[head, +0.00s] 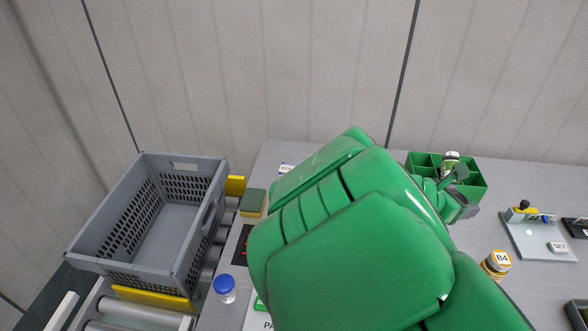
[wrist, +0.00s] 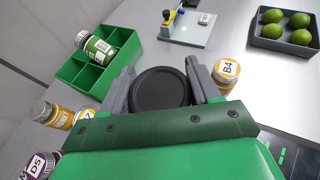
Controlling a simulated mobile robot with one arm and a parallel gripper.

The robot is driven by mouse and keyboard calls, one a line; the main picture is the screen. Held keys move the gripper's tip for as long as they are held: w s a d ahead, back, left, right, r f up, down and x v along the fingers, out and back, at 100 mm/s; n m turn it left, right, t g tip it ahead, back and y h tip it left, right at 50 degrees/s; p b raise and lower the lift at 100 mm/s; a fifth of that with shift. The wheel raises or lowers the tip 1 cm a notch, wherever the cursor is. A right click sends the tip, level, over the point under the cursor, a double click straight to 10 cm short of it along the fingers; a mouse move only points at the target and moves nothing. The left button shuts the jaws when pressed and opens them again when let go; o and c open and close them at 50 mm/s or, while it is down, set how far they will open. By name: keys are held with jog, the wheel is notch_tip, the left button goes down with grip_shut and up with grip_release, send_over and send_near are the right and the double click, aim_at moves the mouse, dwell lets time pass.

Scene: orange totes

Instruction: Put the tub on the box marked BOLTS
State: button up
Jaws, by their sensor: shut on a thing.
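A round black lid, which I take for the top of the tub (wrist: 160,88), sits between the fingers of my gripper (wrist: 161,86) in the wrist view. The gripper is shut on it, one grey finger on each side. The tub's body below the lid is hidden, so I cannot tell its height above the table. In the head view my green arm covers the middle of the table and hides the tub. I can read no BOLTS marking in either view.
A green compartment tray (wrist: 100,52) holds a green-labelled bottle (wrist: 98,50). A jar marked B4 (wrist: 226,74) stands right of the gripper. Limes fill a dark tray (wrist: 285,32). A grey crate (head: 185,167), a sponge (head: 252,201) and a blue-capped bottle (head: 224,288) are at left.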

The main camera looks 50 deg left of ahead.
aim_at(460, 197)
notch_tip(460, 197, up, 3)
jog(key=shift+r, duration=0.1)
jog(key=a+r+n+y, duration=0.1)
jog(key=a+n+y, duration=0.15)
jog(key=a, duration=1.95)
jog(key=s+a+f+n+y, duration=0.1)
jog(key=s+a, duration=0.4)
jog(key=a, duration=0.8)
jog(key=s+a+n+y, duration=0.1)
jog(key=s+a, duration=0.4)
jog(key=a, duration=0.7)
jog(key=shift+y, duration=0.25)
jog(key=shift+f, duration=7.6)
jog(key=o, duration=1.1)
jog(key=shift+f, duration=0.1)
jog(key=shift+o, duration=0.2)
